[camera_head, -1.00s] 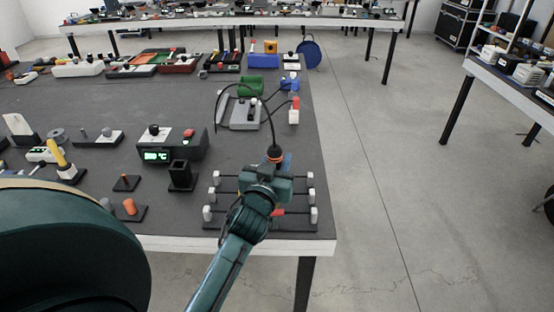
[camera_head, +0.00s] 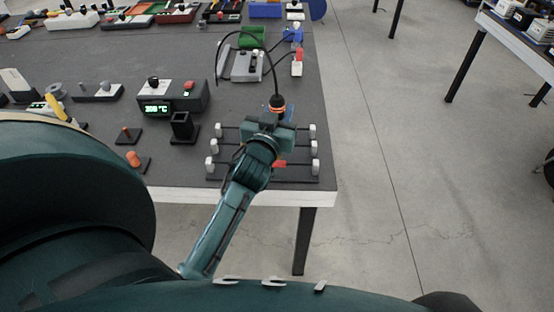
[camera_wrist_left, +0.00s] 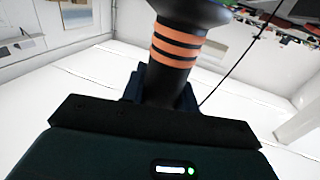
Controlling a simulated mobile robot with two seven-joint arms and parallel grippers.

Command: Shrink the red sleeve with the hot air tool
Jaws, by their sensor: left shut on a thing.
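My left gripper (camera_head: 272,122) is shut on the hot air tool (camera_head: 277,104), a black handle with orange bands and a cable at its top. The tool also fills the middle of the left wrist view (camera_wrist_left: 178,48). The gripper holds it upright over the wire rack at the table's front right corner. The red sleeve (camera_head: 280,163) sits on the nearest wire of the rack, just right of my left wrist, which partly hides it. The tool's nozzle is hidden behind the gripper. My right gripper does not show.
The heat station (camera_head: 172,97) reads about 300 °C, with an empty black holder (camera_head: 184,128) in front. White posts (camera_head: 315,165) hold the wires at both sides. A grey device (camera_head: 241,66) stands behind the rack. The tool's cable (camera_head: 247,34) arcs over it.

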